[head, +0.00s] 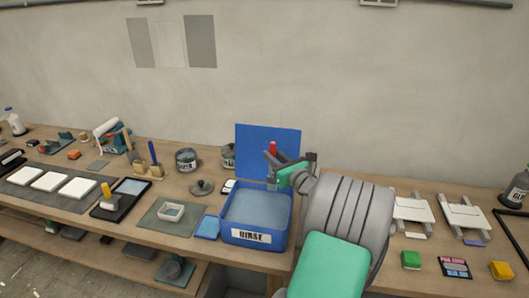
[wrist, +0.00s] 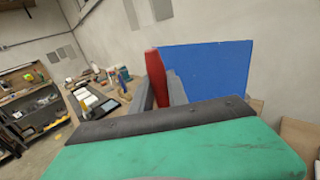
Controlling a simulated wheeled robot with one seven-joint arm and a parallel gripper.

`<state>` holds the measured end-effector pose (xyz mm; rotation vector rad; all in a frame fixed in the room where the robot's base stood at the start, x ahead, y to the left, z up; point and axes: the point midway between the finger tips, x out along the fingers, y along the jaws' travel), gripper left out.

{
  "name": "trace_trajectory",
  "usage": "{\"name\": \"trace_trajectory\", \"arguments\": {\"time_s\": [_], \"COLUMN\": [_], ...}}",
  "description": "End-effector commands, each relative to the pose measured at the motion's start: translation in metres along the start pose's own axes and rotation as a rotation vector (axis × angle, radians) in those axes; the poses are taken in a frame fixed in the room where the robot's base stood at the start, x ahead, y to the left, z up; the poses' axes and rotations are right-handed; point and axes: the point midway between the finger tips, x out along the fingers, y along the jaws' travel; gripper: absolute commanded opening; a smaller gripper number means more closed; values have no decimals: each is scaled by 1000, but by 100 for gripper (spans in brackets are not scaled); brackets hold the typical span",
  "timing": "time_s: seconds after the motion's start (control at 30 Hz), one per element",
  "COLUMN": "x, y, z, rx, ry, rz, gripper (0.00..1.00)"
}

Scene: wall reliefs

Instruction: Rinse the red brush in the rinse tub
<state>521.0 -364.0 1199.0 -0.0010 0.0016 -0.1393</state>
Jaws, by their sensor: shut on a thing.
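The rinse tub (head: 245,236) is a blue open box with a white "RINSE" label, filled with grey-blue liquid, at the middle of the bench. My gripper (head: 272,158) is above the tub's back right part, shut on the red brush (head: 273,147). The brush's red handle stands upright between the fingers, and it also shows in the wrist view (wrist: 156,72). The brush's lower end is hard to make out in the head view, so I cannot tell whether it touches the liquid. A blue panel (head: 262,148) stands behind the tub; it fills much of the wrist view's right side (wrist: 208,70).
Left of the tub are a blue cloth (head: 207,227), a small white dish (head: 171,211) on a mat, a round lid (head: 201,187), cans (head: 186,160) and a brush holder (head: 148,170).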

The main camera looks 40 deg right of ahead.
Motion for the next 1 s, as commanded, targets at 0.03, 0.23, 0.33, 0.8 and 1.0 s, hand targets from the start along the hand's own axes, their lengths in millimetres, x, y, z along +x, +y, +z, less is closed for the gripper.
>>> {"name": "trace_trajectory", "arguments": {"time_s": [0.03, 0.23, 0.33, 0.8, 1.0], "x": [1, 4, 4, 3, 3], "y": [2, 8, 8, 6, 5], "z": [-5, -24, -36, -87, -110], "rx": [0, 0, 0, 2, 2], "ry": [0, 0, 0, 0, 0], "rz": [4, 15, 14, 10, 9], "gripper": [0, 0, 0, 0, 0]}}
